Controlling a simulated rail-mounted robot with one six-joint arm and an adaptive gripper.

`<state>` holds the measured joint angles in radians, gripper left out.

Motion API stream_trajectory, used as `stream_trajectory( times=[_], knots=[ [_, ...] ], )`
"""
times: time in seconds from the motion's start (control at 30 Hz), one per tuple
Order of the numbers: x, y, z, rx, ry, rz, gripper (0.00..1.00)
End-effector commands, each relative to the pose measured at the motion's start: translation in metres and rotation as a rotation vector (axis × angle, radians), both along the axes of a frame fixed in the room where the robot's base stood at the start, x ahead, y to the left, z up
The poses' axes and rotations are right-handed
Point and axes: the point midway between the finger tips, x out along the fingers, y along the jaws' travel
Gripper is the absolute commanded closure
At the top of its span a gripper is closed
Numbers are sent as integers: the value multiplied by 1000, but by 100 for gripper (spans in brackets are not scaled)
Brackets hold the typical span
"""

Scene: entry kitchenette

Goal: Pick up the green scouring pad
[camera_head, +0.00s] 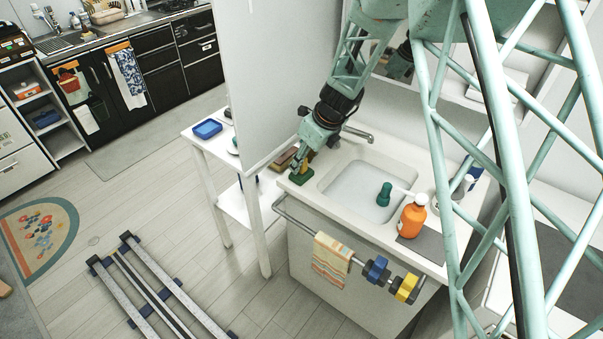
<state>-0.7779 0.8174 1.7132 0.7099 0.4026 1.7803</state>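The green scouring pad (297,180) shows as a small dark green block at the left front corner of the white sink counter. My gripper (301,169) points down right at the pad, and its fingertips cover part of it. The fingers are too small and overlapped to tell whether they are open or shut on the pad. I cannot tell whether the pad rests on the counter or is raised.
Brown and reddish blocks (284,159) lie just left of my gripper. The faucet (357,134) and sink basin (350,190), with a dark green item (384,194) in it, are to the right. An orange bottle (413,216) stands farther right. A towel rail (300,228) runs along the front.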

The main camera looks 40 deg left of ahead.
Motion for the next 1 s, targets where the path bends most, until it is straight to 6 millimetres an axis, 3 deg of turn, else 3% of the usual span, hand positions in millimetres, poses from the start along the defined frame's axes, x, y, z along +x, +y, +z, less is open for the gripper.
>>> stream_trajectory(
  times=[0.13,0.73,1.0],
  knots=[
    [0,4,-8,1,0,1,65],
    [0,4,-9,0,0,0,65],
    [0,4,-9,0,0,0,89]
  ],
)
